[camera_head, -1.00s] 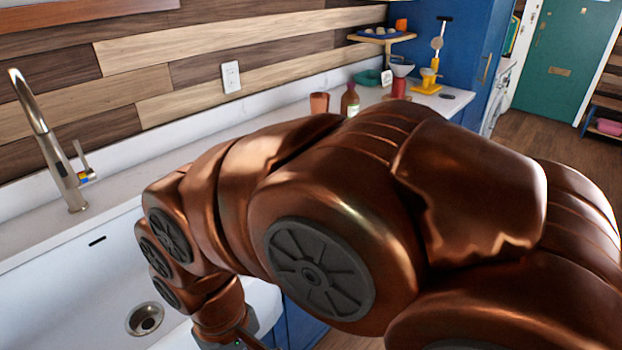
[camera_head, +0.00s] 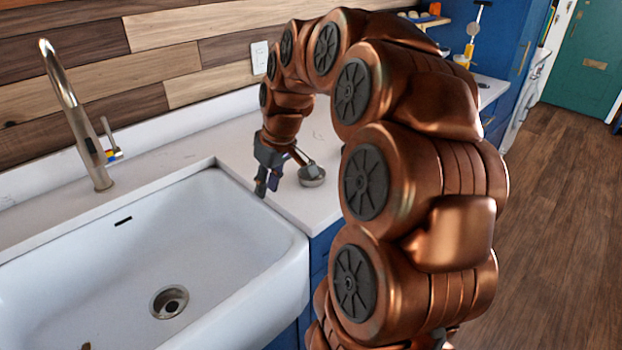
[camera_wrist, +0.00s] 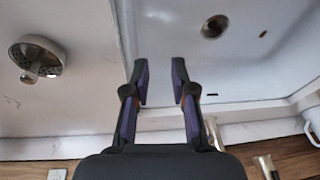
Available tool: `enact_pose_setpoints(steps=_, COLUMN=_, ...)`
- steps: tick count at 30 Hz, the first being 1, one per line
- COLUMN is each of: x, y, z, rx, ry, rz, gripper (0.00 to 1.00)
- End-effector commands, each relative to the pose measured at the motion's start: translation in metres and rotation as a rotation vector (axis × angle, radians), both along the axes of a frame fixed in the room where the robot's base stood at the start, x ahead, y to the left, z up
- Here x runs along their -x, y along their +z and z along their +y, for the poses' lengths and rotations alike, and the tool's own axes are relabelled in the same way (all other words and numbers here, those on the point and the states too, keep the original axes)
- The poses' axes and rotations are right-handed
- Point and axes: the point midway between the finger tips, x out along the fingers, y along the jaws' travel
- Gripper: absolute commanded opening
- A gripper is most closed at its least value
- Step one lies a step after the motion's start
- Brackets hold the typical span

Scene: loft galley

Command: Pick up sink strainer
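The sink strainer (camera_head: 312,176), a small round metal basket with a knob on a stem, sits on the white counter just right of the sink. In the wrist view the strainer (camera_wrist: 40,60) is at the far left, with holes in its bowl. My gripper (camera_head: 266,190) is near the sink's right rim, to the left of the strainer and apart from it. In the wrist view my gripper (camera_wrist: 160,75) has its two fingers apart with nothing between them. The strainer's left edge is close to my wrist in the head view.
The white sink (camera_head: 110,265) has an open drain (camera_head: 170,302) in its floor. A metal faucet (camera_head: 82,125) stands behind it. The counter (camera_head: 225,132) around the strainer looks clear. My arm hides much of the counter further right.

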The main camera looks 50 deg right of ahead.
Motion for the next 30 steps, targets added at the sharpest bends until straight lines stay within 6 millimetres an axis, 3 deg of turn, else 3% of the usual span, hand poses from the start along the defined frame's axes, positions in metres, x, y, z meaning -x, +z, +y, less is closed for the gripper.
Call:
enact_pose_setpoints(steps=1, x=-0.009, y=-0.003, z=-0.029, rx=0.004, ry=-0.022, rz=-0.026, gripper=0.25)
enact_pose_setpoints(steps=6, x=-0.021, y=-0.006, z=-0.113, rx=0.039, ry=-0.066, rz=-0.097, gripper=0.25)
enact_pose_setpoints(steps=9, x=-0.021, y=-0.007, z=-0.151, rx=0.059, ry=-0.088, rz=-0.125, gripper=0.25)
enact_pose_setpoints(steps=12, x=-0.018, y=-0.010, z=-0.174, rx=0.075, ry=-0.101, rz=-0.138, gripper=0.25)
enact_pose_setpoints(steps=17, x=-0.018, y=-0.014, z=-0.188, rx=0.083, ry=-0.108, rz=-0.146, gripper=0.25)
enact_pose_setpoints(steps=30, x=-0.034, y=-0.045, z=-0.187, rx=0.082, ry=-0.107, rz=-0.145, gripper=0.25)
